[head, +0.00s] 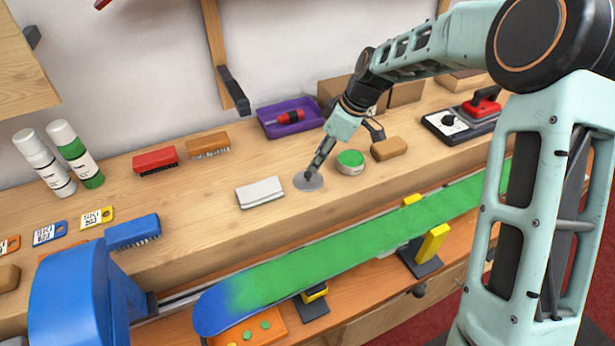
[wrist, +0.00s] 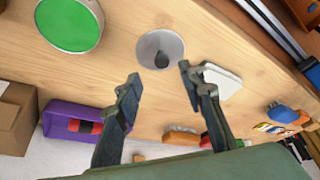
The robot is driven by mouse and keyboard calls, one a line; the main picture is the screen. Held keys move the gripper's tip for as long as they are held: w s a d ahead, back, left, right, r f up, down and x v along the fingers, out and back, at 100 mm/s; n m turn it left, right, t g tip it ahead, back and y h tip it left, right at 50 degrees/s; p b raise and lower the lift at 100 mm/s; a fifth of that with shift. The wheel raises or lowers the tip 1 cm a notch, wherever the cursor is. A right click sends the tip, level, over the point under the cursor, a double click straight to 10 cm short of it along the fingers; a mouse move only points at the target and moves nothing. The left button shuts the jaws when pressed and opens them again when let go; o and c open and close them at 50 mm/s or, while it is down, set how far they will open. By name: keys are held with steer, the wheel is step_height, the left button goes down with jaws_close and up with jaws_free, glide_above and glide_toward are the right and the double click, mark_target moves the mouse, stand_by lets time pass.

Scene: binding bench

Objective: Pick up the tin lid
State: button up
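The tin lid (head: 301,183) is a flat grey disc with a dark knob in its middle, lying on the wooden bench top. In the wrist view the lid (wrist: 174,42) shows whole, just beyond my fingertips. My gripper (head: 312,172) points down over the lid, and its tips hide part of it in the head view. In the wrist view my gripper (wrist: 160,78) is open, with nothing between its fingers. The knob lies roughly in line with the gap. I cannot tell the exact height of the tips above the lid.
A round tin with a green top (head: 350,161) stands close right of the lid. A white block (head: 260,192) lies close left. A brown block (head: 389,148) and a purple tray (head: 290,117) are farther back. A green snowboard (head: 350,255) runs along the front.

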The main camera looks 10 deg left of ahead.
mark_target(309, 173)
steer(key=shift+p+x, duration=0.75)
steer(key=shift+x, duration=2.3)
steer(key=shift+s, duration=0.2)
steer(key=shift+c, duration=0.6)
jaws_close()
